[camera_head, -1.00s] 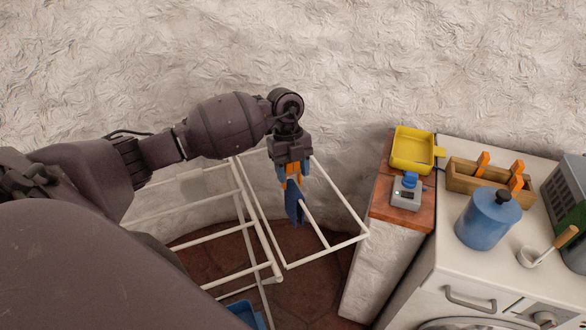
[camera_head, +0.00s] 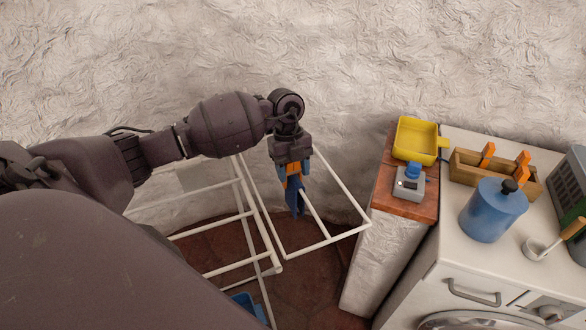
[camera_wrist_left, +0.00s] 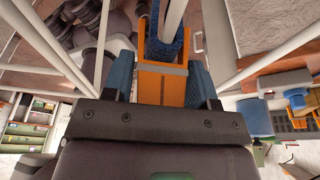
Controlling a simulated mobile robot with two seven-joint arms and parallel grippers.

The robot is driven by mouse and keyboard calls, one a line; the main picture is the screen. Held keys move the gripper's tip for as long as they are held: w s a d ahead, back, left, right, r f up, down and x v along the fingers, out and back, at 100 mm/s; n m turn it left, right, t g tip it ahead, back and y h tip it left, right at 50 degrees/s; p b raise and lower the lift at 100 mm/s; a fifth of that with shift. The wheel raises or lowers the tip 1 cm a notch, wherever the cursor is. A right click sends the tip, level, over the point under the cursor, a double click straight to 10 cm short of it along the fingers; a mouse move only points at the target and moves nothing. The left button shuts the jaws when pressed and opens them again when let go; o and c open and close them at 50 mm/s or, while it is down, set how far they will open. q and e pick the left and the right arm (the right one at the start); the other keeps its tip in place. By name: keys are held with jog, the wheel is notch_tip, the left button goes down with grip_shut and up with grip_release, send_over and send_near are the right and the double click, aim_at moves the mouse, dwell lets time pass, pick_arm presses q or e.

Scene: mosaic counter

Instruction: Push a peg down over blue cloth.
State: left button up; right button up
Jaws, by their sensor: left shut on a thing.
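My left gripper (camera_head: 293,170) is over the white drying rack (camera_head: 327,241), pointing down at one of its rails. It is shut on an orange peg (camera_head: 294,181), which also shows between the blue fingers in the left wrist view (camera_wrist_left: 162,83). The blue cloth (camera_head: 297,203) hangs over the rack rail just below the peg; it also shows in the left wrist view (camera_wrist_left: 168,42). The peg's lower end meets the cloth at the rail; how far it sits over it I cannot tell. My right gripper is not in view.
To the right, a brick-topped ledge (camera_head: 408,206) holds a yellow tray (camera_head: 417,139) and a grey device with a blue knob (camera_head: 409,184). A wooden box (camera_head: 468,170) with orange pegs and a blue canister (camera_head: 492,210) stand on the white machine. The textured wall is behind the rack.

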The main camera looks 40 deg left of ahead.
pick_arm(q)
jog(key=o, duration=1)
jog(key=v, duration=1)
jog(key=shift+a+r, duration=0.1)
jog(key=shift+r, duration=0.3)
